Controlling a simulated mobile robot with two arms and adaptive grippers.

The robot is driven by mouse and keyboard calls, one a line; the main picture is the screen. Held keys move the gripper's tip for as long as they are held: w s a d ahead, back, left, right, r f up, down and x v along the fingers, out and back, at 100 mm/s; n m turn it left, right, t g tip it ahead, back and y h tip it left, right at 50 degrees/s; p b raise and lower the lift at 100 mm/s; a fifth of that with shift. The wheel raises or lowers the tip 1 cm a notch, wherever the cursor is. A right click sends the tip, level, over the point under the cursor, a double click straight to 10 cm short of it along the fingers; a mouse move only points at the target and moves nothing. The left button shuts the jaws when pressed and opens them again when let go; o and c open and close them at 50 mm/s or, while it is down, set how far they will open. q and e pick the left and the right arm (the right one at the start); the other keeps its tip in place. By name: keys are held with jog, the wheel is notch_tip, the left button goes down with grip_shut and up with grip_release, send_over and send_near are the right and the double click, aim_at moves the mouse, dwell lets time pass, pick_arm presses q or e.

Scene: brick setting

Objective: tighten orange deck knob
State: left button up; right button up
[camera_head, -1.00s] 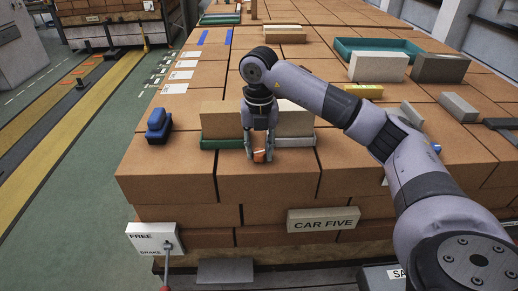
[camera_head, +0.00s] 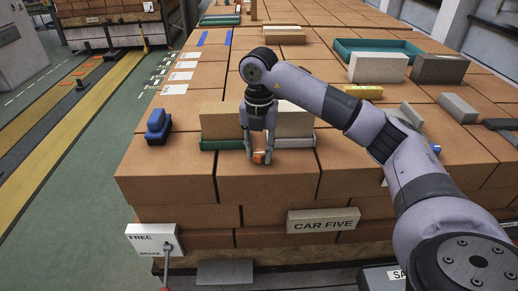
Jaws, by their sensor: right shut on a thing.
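The orange deck knob (camera_head: 259,157) is small and sits low on the brick deck, near the front edge of the stack, just in front of pale bricks. My right gripper (camera_head: 258,155) points down over it and is shut on it, with a finger at each side. The fingers hide part of the knob, and its base cannot be made out. My left gripper is not in view.
A blue object (camera_head: 157,126) lies at the left edge of the deck. A teal tray (camera_head: 352,45) and loose grey bricks (camera_head: 438,69) are at the right.

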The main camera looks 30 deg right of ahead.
aim_at(259, 152)
jog(key=o, duration=1.1)
jog(key=shift+o, duration=0.2)
jog(key=shift+r, duration=0.1)
notch_tip(259, 152, up, 12)
